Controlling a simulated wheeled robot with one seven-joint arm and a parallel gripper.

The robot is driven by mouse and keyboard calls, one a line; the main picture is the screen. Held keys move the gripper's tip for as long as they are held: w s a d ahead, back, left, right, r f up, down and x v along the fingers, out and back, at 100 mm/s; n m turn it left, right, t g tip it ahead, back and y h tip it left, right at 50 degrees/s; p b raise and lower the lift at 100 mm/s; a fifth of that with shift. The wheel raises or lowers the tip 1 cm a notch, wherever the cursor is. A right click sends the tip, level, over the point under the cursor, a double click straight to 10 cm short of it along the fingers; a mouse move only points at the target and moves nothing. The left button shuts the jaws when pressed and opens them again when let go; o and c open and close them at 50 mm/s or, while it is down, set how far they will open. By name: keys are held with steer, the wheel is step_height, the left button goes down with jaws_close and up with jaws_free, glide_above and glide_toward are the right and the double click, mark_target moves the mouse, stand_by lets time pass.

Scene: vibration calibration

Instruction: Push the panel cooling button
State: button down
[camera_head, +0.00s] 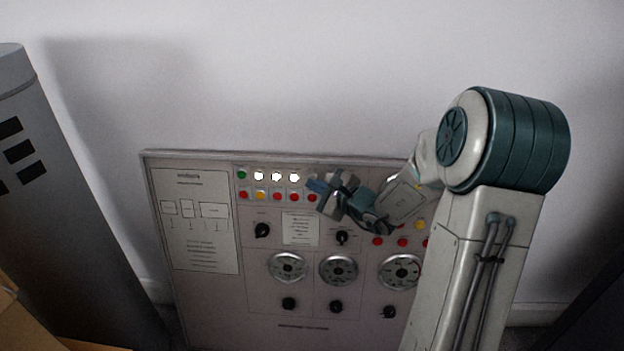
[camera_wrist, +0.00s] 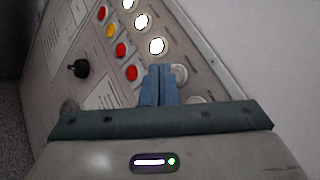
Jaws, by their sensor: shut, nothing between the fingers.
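The grey control panel (camera_head: 205,295) leans against the wall. It bears rows of small buttons and lights: one green (camera_head: 242,175), lit white ones (camera_head: 276,176), and red and yellow ones below. The labels are too small to read, so I cannot tell which is the cooling button. My gripper (camera_head: 318,187) is in front of the upper button rows, its fingers together and empty. In the wrist view the blue fingertips (camera_wrist: 160,69) lie between a red button (camera_wrist: 131,73) and an unlit whitish round one (camera_wrist: 180,74). I cannot tell whether they touch the panel.
Three dials (camera_head: 339,270) and several black knobs (camera_head: 262,230) are lower on the panel. A grey cabinet (camera_head: 60,200) stands at the left, with a brown box (camera_head: 25,325) at the lower left. My arm hides the panel's right side. The wall above is bare.

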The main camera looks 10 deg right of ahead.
steer(key=shift+w+d, duration=0.1)
steer(key=shift+w, duration=0.25)
steer(key=shift+w+d+f+b, duration=0.15)
steer(key=shift+w+b, duration=0.25)
steer(key=shift+b, duration=0.05)
stand_by(0.4)
stand_by(0.4)
steer(key=shift+s+a, duration=0.25)
steer(key=shift+s, duration=0.55)
steer(key=s, duration=0.1)
steer(key=s+a+r, duration=0.1)
steer(key=s, duration=0.1)
steer(key=s+b, duration=0.1)
steer(key=shift+s+a+r, duration=0.15)
steer(key=shift+s+a, duration=0.1)
steer(key=shift+s, duration=0.05)
